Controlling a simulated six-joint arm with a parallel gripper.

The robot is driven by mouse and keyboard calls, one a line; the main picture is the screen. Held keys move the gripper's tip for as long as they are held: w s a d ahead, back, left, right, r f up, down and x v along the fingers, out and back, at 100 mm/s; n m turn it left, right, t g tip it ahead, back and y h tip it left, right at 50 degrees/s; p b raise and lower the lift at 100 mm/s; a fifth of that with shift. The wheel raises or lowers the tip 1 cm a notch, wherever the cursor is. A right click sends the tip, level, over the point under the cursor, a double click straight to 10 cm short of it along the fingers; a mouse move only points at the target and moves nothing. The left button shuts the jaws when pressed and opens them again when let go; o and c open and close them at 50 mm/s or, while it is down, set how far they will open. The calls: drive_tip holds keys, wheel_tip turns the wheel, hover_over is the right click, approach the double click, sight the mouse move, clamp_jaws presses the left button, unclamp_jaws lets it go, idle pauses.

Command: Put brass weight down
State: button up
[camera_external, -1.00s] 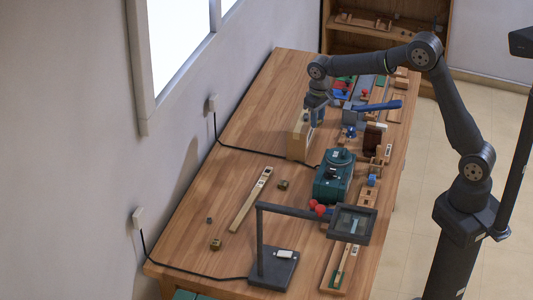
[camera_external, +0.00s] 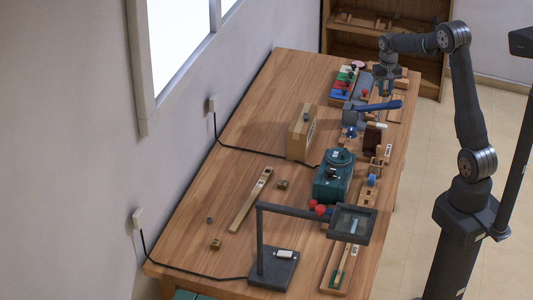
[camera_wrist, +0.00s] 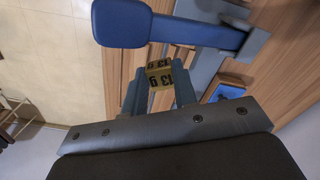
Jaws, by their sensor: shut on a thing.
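My gripper (camera_external: 385,86) is at the far right part of the workbench, near the blue-handled lever. In the wrist view my gripper (camera_wrist: 159,88) is shut on a yellow brass weight (camera_wrist: 160,75) marked "13 g", which sits between the two fingertips. The weight is too small to make out in the external view. From the outside I cannot tell how far the fingertips are above the bench.
A blue lever paddle (camera_wrist: 122,22) lies close to the weight; it also shows in the external view (camera_external: 384,105). Coloured blocks (camera_external: 344,82), a wooden box (camera_external: 299,138) and a green machine (camera_external: 333,180) stand nearby. The bench's left half (camera_external: 255,125) is mostly clear.

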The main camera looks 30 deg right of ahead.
drive_tip(key=d, duration=0.5)
drive_tip(key=s+a+f+n, duration=0.1)
drive_tip(key=s+a+n, duration=0.25)
drive_tip(key=a, duration=0.45)
drive_tip(key=s+a+f+n, duration=0.1)
drive_tip(key=s+a+n, duration=0.1)
drive_tip(key=a+n, duration=0.5)
drive_tip(key=s+a+f+n, duration=0.1)
drive_tip(key=s+a+n, duration=0.15)
drive_tip(key=a, duration=0.75)
drive_tip(key=shift+m, duration=0.3)
drive_tip(key=a+f, duration=0.2)
drive_tip(key=a, duration=0.1)
drive_tip(key=a+f, duration=0.2)
drive_tip(key=a, duration=0.2)
drive_tip(key=a+f, duration=0.2)
drive_tip(key=a, duration=0.2)
drive_tip(key=shift+s, duration=0.1)
drive_tip(key=shift+a+f, duration=0.3)
drive_tip(key=shift+f, duration=1.85)
